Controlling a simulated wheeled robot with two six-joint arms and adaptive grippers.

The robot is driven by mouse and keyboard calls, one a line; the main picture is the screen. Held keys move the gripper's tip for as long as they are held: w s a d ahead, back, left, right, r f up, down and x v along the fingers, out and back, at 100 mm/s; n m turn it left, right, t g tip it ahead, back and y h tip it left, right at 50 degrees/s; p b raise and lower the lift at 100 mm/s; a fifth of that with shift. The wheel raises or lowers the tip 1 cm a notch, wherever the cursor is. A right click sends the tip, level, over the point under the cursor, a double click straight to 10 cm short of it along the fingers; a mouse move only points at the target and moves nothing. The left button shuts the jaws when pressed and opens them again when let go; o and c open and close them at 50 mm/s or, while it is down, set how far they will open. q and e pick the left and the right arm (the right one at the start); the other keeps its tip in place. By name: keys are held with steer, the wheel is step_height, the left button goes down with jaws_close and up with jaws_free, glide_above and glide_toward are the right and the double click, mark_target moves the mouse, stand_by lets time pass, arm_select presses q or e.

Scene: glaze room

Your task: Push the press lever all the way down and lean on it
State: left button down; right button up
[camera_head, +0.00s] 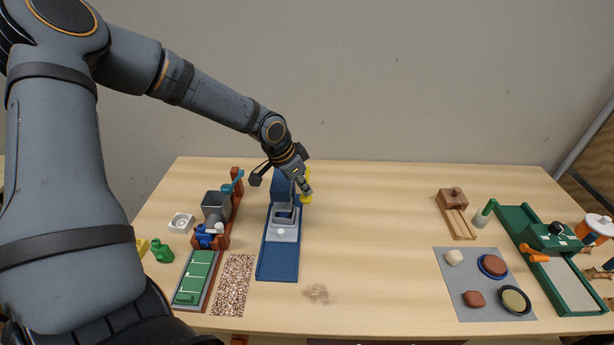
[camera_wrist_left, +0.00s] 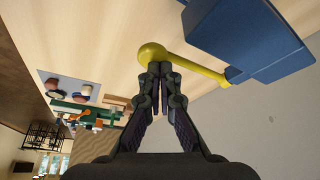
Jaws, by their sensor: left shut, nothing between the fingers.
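The press (camera_head: 281,258) is blue, with a long base, a column at the back and a grey block (camera_head: 283,232) on the base. Its yellow lever ends in a round knob (camera_head: 306,199) on the column's right side. In the left wrist view the lever (camera_wrist_left: 195,66) runs from the blue press body (camera_wrist_left: 250,40) to the knob (camera_wrist_left: 152,53). My left gripper (camera_head: 306,188) is shut and empty. In the left wrist view its fingertips (camera_wrist_left: 160,68) are right at the knob; I cannot tell whether they touch. My right gripper is not in view.
Left of the press stand a grey hopper (camera_head: 215,205), a green-topped tray (camera_head: 196,278) and a speckled strip (camera_head: 233,284). On the right are a grey mat (camera_head: 470,258) with several pieces and a green roller bed (camera_head: 518,222). The table between is mostly clear.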

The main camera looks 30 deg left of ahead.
mark_target(303, 196)
arm_select(q)
steer(key=shift+f, duration=0.15)
steer(key=shift+s+f+b, duration=0.1)
steer(key=shift+f+b, duration=1.8)
steer(key=shift+f, duration=0.05)
steer(key=shift+r, duration=0.1)
stand_by(1.3)
step_height(303, 196, up, 10)
steer(key=p, duration=0.7)
steer(key=shift+p, duration=0.4)
